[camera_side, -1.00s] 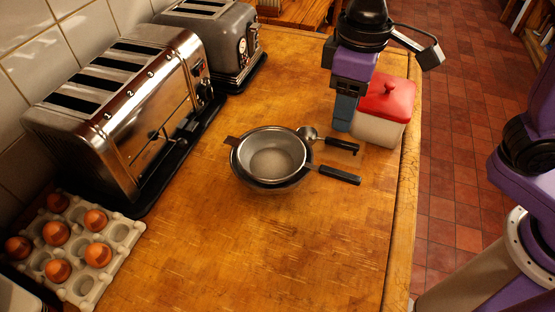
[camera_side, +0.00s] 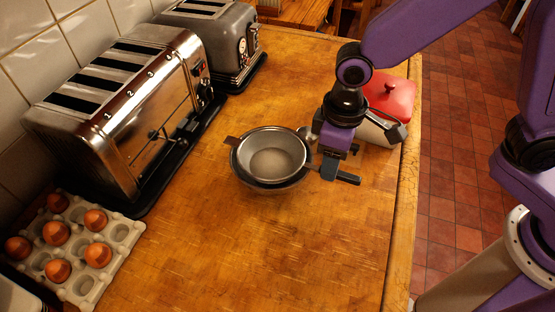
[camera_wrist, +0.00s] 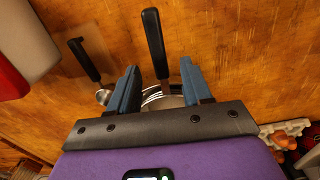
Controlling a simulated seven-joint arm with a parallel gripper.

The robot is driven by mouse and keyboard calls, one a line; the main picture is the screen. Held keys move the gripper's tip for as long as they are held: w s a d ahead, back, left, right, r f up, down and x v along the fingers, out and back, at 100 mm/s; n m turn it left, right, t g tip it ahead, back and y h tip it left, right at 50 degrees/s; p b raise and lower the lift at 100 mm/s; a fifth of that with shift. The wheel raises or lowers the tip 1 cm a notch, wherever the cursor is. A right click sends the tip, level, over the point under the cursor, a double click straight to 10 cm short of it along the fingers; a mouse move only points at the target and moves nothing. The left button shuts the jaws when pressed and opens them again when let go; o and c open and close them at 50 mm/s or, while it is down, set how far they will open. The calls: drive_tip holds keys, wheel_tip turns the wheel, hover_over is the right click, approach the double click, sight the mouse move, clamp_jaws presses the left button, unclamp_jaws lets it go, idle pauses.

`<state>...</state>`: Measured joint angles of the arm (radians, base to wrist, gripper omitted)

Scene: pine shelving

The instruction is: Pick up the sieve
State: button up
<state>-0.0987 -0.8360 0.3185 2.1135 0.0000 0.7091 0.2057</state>
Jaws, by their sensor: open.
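The sieve (camera_side: 276,155) has a round mesh bowl with a metal rim and rests in a metal bowl (camera_side: 268,187) on the wooden worktop. Its black handle (camera_side: 347,177) points right, over the worktop. My gripper (camera_side: 330,168) is at the handle, just right of the bowl. In the wrist view, my gripper (camera_wrist: 155,84) is open, with one blue finger on each side of the sieve's handle (camera_wrist: 154,44). Most of the sieve's bowl is hidden behind my gripper there.
A scoop with a black handle (camera_wrist: 84,59) lies close beside the sieve. A white container with a red lid (camera_side: 388,97) stands behind my gripper. Two toasters (camera_side: 125,110) and an egg tray (camera_side: 122,229) line the left. The front worktop is clear.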

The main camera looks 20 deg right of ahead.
drive_tip(key=shift+w+a+f, duration=0.1)
drive_tip(key=shift+f, duration=1)
drive_tip(key=shift+w+a+f, duration=0.1)
drive_tip(key=shift+f, duration=1)
clamp_jaws()
drive_tip(key=shift+r, duration=0.15)
